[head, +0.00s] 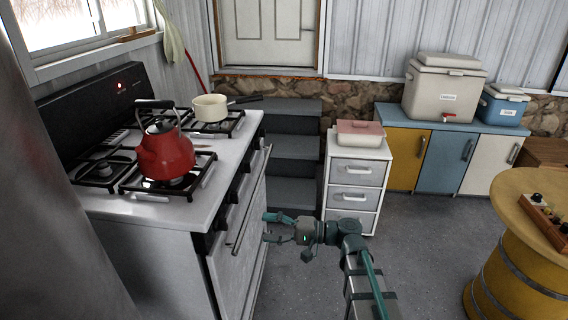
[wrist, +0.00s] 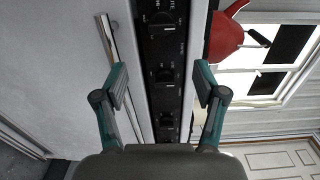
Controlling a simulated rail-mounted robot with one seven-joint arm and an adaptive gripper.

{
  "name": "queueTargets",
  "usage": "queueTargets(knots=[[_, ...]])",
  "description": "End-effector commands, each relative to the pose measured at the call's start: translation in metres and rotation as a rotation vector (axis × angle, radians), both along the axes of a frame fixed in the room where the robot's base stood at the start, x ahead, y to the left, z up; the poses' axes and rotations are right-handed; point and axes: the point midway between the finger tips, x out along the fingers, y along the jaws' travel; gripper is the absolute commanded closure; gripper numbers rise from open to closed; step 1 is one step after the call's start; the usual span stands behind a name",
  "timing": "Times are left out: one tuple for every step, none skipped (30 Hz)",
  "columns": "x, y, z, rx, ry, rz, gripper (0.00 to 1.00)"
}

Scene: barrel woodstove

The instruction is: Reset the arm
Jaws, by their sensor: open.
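My gripper (head: 268,228) is open and empty, held in front of the stove near the oven door handle (head: 251,200). In the wrist view its two fingers (wrist: 160,85) are spread apart, with the stove's black knob panel (wrist: 165,75) showing between and beyond them. The stove (head: 190,215) stands at the left in the head view. My arm reaches in from the bottom right of the head view, with the forearm extended leftward. I cannot tell whether a fingertip touches the stove, but a gap seems to show.
A red kettle (head: 166,155) and a cream saucepan (head: 210,109) sit on the burners. A white drawer unit (head: 354,185) with a pink-lidded dish (head: 361,132) stands behind the arm. Grey steps (head: 295,150) are at the back. A yellow barrel table (head: 520,270) is at right; floor between is clear.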

Motion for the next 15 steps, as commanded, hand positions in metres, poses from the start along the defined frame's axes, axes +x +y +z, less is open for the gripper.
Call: queueTargets(knots=[[0.0,0.0,-0.005,-0.022,0.002,-0.003,0.29],[0.001,0.0,-0.009,-0.042,0.002,-0.005,0.29],[0.0,-0.001,-0.017,-0.077,0.002,-0.007,0.29],[0.0,-0.002,-0.024,-0.11,0.003,-0.01,0.29],[-0.001,-0.003,-0.032,-0.149,0.002,-0.012,0.29],[-0.003,-0.006,-0.049,-0.21,0.009,-0.016,0.29],[-0.006,-0.009,-0.066,-0.262,0.017,-0.018,0.29],[-0.009,-0.013,-0.084,-0.318,0.029,-0.018,0.29],[-0.015,-0.02,-0.108,-0.394,0.047,-0.018,0.29],[-0.02,-0.026,-0.127,-0.452,0.061,-0.017,0.29],[-0.026,-0.032,-0.146,-0.508,0.077,-0.014,0.29],[-0.036,-0.042,-0.17,-0.583,0.097,-0.009,0.29],[-0.043,-0.05,-0.187,-0.637,0.113,-0.003,0.29],[-0.051,-0.058,-0.205,-0.69,0.129,0.004,0.29],[-0.063,-0.069,-0.226,-0.757,0.149,0.014,0.29]])
